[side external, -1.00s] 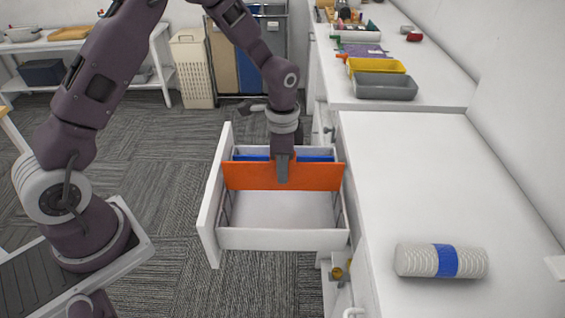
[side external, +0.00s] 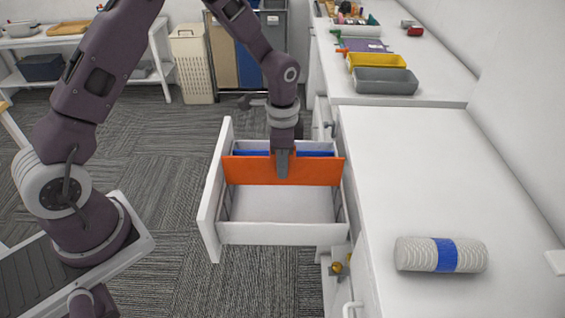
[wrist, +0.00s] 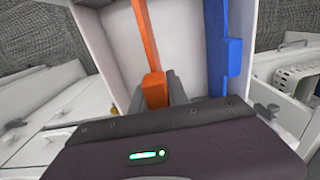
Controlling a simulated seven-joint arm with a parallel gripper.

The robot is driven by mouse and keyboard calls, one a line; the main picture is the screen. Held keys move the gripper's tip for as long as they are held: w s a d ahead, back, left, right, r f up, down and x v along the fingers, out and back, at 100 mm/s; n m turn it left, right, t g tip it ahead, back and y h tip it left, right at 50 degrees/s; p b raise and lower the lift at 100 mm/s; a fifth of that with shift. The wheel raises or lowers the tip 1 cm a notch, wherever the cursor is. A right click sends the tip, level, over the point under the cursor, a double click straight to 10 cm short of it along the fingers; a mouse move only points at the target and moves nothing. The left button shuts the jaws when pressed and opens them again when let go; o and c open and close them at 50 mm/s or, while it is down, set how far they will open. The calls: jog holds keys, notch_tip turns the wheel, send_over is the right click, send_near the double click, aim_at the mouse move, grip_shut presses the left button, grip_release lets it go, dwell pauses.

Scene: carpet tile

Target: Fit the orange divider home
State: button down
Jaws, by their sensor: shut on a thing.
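The orange divider (side external: 245,170) stands upright across the open white drawer (side external: 270,232), spanning most of its width. It also shows in the wrist view (wrist: 146,45), running along the drawer. My gripper (side external: 282,165) is shut on the middle of its upper edge. In the wrist view a grey finger (wrist: 178,92) shows beside the divider's orange grip block. A blue divider (side external: 305,153) stands behind the orange one, partly hidden by it and by my gripper. The divider's lower edge and its seating at the drawer's side walls cannot be clearly made out.
A white counter (side external: 420,170) lies to the right of the drawer, with a ribbed white roll with a blue band (side external: 440,254) on it. A grey bin (side external: 386,81) and a yellow bin (side external: 377,63) stand farther back. The drawer's front compartment is empty.

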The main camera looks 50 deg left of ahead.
aim_at(283, 184)
jog(key=shift+f, duration=4.25)
jog(key=c, duration=1.2)
grip_release()
notch_tip(283, 184, up, 7)
